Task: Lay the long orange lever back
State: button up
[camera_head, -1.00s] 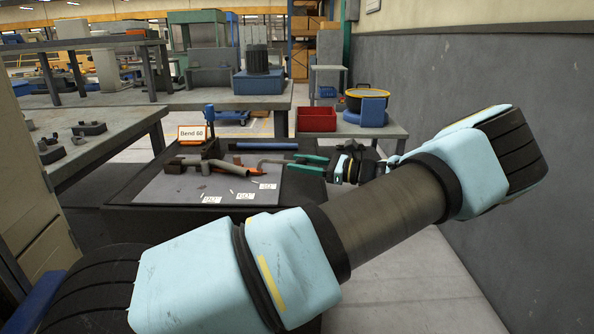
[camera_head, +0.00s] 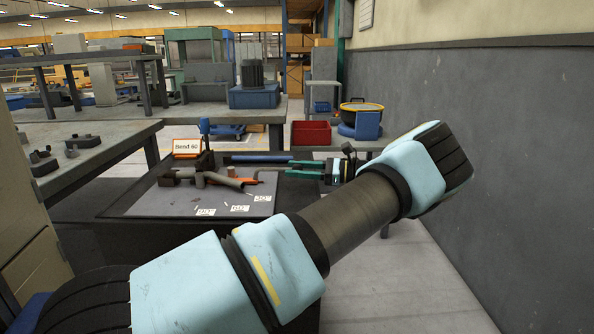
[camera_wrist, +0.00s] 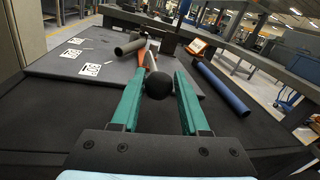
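The long orange lever (camera_wrist: 141,55) lies low over the grey plate in the wrist view, partly hidden by a grey tube (camera_wrist: 129,48). In the head view only a short orange part (camera_head: 248,181) shows beside the tube. A black ball knob (camera_wrist: 158,86) on a thin grey rod stands in front of the lever; whether the two are joined I cannot tell. My gripper (camera_wrist: 160,76) has its two green fingers apart, one on each side of the knob, with slim gaps visible. My gripper (camera_head: 290,169) also shows in the head view, right of the tube.
A blue tube (camera_wrist: 222,88) lies right of my fingers in the wrist view. A "Bend 60" sign (camera_head: 187,146) stands at the plate's back. White marked tags (camera_head: 240,208) lie on the plate's front. A red bin (camera_head: 311,133) sits behind.

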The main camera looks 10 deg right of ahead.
jog(key=o, duration=0.4)
jog(key=shift+w, duration=0.15)
jog(key=shift+o, duration=0.2)
jog(key=b+v, duration=0.1)
jog(key=v, duration=1)
jog(key=shift+b, duration=0.3)
